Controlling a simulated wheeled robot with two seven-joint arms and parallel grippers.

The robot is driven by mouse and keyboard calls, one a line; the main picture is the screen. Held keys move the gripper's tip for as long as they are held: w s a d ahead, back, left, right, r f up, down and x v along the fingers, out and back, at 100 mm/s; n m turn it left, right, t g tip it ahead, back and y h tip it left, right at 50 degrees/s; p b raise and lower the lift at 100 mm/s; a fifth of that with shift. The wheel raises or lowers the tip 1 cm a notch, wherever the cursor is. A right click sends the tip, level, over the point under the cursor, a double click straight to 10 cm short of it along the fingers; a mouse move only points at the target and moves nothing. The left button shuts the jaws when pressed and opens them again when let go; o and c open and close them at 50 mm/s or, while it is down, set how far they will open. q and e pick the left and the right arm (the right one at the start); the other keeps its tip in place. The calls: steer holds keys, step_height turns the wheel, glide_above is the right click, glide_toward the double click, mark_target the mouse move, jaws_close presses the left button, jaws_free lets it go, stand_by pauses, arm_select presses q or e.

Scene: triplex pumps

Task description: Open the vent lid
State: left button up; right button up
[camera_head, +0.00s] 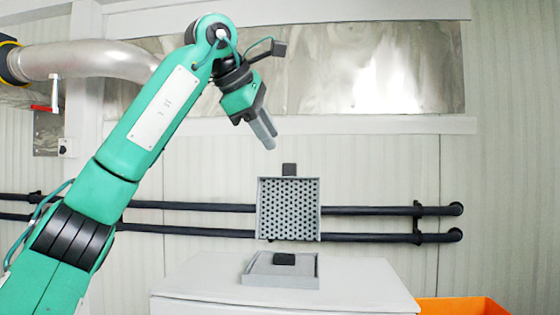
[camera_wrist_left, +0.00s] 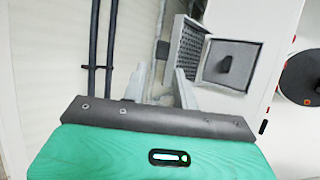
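A grey square panel with a perforated face (camera_head: 289,208) stands upright at the back of a white cabinet top, with a black tab (camera_head: 289,169) at its upper edge. A shallow grey square piece (camera_head: 255,279) with a black knob (camera_head: 284,259) lies flat in front of it. I cannot tell which of the two is the lid. Both show in the left wrist view, the perforated panel (camera_wrist_left: 187,48) beside the flat piece (camera_wrist_left: 240,80). My left gripper (camera_head: 269,141) is above the panel, apart from it. Its fingers (camera_wrist_left: 160,78) are parted and empty. My right gripper is out of view.
Two black pipes (camera_head: 370,211) run along the wall behind the panel. The white cabinet (camera_head: 365,285) has bare top on both sides of the flat piece. An orange bin (camera_head: 462,305) is at the lower right. A silver duct (camera_head: 85,58) is at the upper left.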

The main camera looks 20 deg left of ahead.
arm_select(q)
steer(key=v, duration=0.5)
steer(key=shift+s+r+b, duration=0.2)
steer(key=shift+s+b, duration=0.05)
steer(key=shift+b, duration=0.1)
